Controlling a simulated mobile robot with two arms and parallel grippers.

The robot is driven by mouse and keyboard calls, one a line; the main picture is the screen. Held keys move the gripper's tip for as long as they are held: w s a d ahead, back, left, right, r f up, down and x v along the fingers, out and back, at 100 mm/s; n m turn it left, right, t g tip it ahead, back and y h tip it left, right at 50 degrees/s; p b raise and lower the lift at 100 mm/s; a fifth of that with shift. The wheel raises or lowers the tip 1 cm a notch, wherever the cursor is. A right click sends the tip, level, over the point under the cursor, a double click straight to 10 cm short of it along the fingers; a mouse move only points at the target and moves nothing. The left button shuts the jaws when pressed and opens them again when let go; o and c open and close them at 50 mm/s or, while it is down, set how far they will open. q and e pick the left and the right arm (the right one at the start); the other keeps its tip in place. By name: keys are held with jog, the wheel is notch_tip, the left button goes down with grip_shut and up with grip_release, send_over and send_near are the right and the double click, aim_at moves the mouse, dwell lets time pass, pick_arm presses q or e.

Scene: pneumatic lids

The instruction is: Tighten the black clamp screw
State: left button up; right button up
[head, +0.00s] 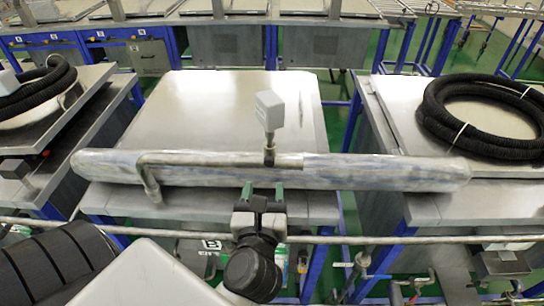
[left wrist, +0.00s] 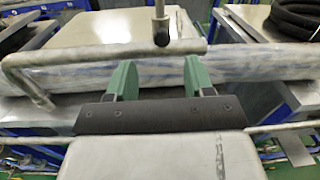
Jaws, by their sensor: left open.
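The black clamp screw (head: 269,156) sits on a bent metal rod (head: 205,159), below a grey block on a thin upright post (head: 270,112). In the left wrist view the screw (left wrist: 161,38) shows as a small dark round knob at the foot of the post, just beyond my fingertips. My left gripper (head: 263,189) has green fingers, spread apart with nothing between them. It is on the near side of the rod, roughly in line with the screw and apart from it. The left wrist view also shows its fingers (left wrist: 160,76). My right gripper is not in view.
A long plastic-wrapped roll (head: 380,172) lies across the metal table (head: 220,100) behind the gripper. A horizontal metal rail (head: 400,240) runs in front. Coiled black hoses (head: 470,135) lie on the right table. The middle tabletop beyond the roll is clear.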

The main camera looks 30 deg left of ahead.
aim_at(269, 164)
pick_arm(q)
jog(key=p+x, duration=0.3)
jog(key=x, duration=0.4)
jog(key=shift+w+r, duration=0.1)
jog(key=shift+w, duration=0.25)
jog(key=shift+w+a, duration=0.3)
jog(key=shift+w, duration=0.1)
jog(key=c, duration=0.9)
